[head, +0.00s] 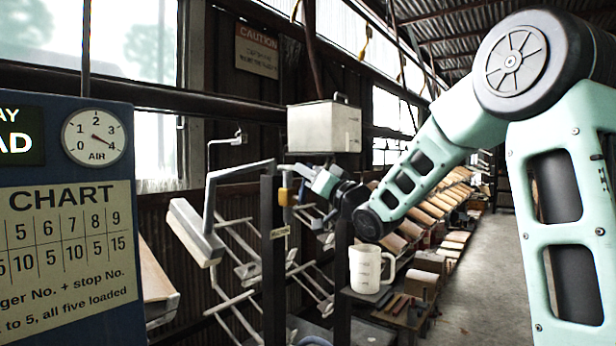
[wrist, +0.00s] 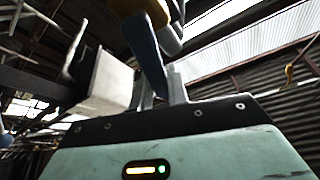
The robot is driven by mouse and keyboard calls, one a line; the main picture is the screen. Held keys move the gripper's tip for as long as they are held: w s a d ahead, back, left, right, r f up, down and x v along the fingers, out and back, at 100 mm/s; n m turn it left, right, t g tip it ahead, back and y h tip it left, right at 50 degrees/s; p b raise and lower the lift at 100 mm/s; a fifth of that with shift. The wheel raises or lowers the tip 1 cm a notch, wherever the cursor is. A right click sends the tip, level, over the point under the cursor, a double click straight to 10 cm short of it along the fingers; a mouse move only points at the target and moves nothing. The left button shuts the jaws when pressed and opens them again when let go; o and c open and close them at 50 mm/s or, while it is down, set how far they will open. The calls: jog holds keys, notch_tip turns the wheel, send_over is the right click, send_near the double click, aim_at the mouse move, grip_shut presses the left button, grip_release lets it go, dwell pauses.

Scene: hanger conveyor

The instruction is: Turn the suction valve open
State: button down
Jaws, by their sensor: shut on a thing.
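The suction valve is at the dark post left of my gripper. A yellow fitting (head: 283,196) shows there in the head view, and a dark blue lever (wrist: 146,48) shows in the wrist view. My gripper (head: 306,185) is beside the post, below the pale metal box. In the wrist view the lever runs down between the two grey fingers of my gripper (wrist: 160,88), which are shut on it. The lever's lower end is partly hidden by the fingers and the gripper body. I cannot tell the valve's exact angle.
The pale box (head: 323,125) stands just above my gripper; it also shows in the wrist view (wrist: 104,82). A white jug (head: 370,268) stands on a shelf below. A blue panel with an air gauge (head: 93,137) is at left. Clear floor lies at right.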

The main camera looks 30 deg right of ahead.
jog(key=shift+f, duration=0.1)
jog(key=c, duration=1.4)
grip_release()
jog(key=shift+o, duration=0.2)
jog(key=shift+s, duration=0.15)
jog(key=b+v, duration=0.4)
jog(key=v, duration=1.3)
jog(key=shift+d, duration=0.1)
